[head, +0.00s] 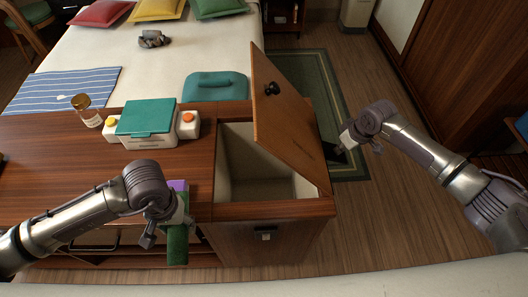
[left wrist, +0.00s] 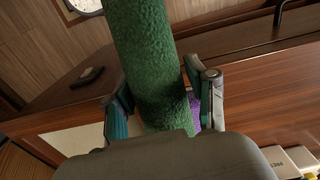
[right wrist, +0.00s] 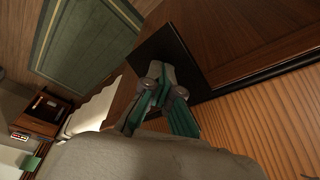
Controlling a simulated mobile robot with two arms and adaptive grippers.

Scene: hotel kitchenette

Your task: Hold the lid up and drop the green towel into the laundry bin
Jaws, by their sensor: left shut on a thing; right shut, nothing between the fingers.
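The green towel (head: 177,245) hangs from my left gripper (head: 168,218), which is shut on it at the counter's front edge, left of the bin. In the left wrist view the towel (left wrist: 152,60) runs between the fingers. The laundry bin (head: 224,170) is a box with a pale inside, set at the counter's right end; its opening shows no contents. Its wooden lid (head: 285,110), with a black knob, stands raised and tilted at the right side. My right gripper (head: 342,146) is shut and empty just right of the lid; I cannot tell whether it touches it.
A purple item (head: 178,186) lies by my left gripper. A bed with cushions is behind. Floor and a green rug (head: 318,75) lie to the right.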

